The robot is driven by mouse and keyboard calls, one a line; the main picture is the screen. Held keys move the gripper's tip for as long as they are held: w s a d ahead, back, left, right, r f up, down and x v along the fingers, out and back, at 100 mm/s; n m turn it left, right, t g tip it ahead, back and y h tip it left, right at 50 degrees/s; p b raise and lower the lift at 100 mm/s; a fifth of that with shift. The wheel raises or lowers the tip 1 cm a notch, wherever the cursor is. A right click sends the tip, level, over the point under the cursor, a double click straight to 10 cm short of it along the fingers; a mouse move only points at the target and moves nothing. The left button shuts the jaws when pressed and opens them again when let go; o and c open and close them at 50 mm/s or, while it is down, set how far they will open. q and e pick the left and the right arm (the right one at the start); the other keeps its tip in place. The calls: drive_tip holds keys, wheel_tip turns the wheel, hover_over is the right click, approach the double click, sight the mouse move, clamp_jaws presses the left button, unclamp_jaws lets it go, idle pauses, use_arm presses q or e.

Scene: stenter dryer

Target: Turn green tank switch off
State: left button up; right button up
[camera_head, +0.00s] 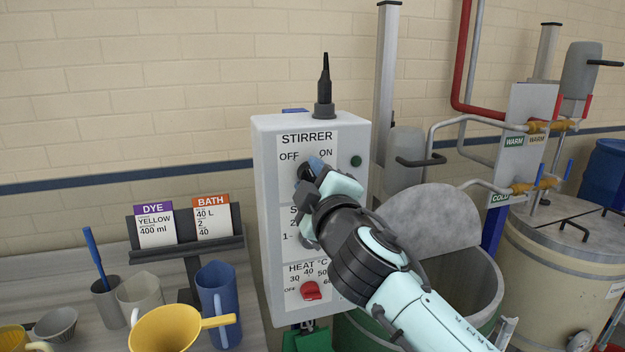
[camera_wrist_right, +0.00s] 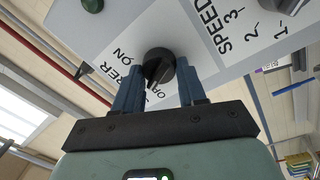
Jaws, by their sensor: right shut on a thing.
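The grey control box (camera_head: 265,210) has a white panel with a STIRRER switch at the top, marked OFF on the left and ON on the right. The switch is a black round knob (camera_wrist_right: 158,62) in the right wrist view. My right gripper (camera_head: 311,170) is shut on this knob, with its blue fingers on either side of it. A dark green round lamp (camera_head: 356,161) sits right of the knob. The green tank (camera_head: 488,312) stands behind my right arm, largely hidden. My left gripper is not in view.
Below are the SPEED dial, mostly hidden by my arm, and a red HEAT knob (camera_head: 311,291). On the left bench stand a yellow jug (camera_head: 165,330), a blue jug (camera_head: 218,290) and a card stand (camera_head: 190,250). Pipes and a cream tank (camera_head: 560,265) stand at right.

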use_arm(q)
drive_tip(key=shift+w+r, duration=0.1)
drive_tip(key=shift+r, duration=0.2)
use_arm(e)
drive_tip(key=shift+n+y, duration=0.3)
drive_tip(key=shift+n, duration=2)
drive_tip(key=o, duration=1.1)
drive_tip(key=shift+c, duration=0.2)
drive_tip(key=shift+s, duration=0.1)
drive_tip(key=shift+s+d+f, duration=0.1)
drive_tip(key=shift+s+d, duration=0.05)
drive_tip(key=shift+s, duration=0.05)
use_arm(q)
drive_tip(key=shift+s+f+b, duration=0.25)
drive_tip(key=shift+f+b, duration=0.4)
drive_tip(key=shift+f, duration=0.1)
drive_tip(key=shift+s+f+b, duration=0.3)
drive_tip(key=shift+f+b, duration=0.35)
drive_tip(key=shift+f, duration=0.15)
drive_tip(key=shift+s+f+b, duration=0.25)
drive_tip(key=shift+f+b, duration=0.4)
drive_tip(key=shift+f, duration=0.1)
use_arm(e)
drive_tip(key=r+v, duration=0.1)
drive_tip(key=v, duration=1.1)
drive_tip(key=shift+s+f, duration=0.4)
drive_tip(key=shift+f, duration=0.05)
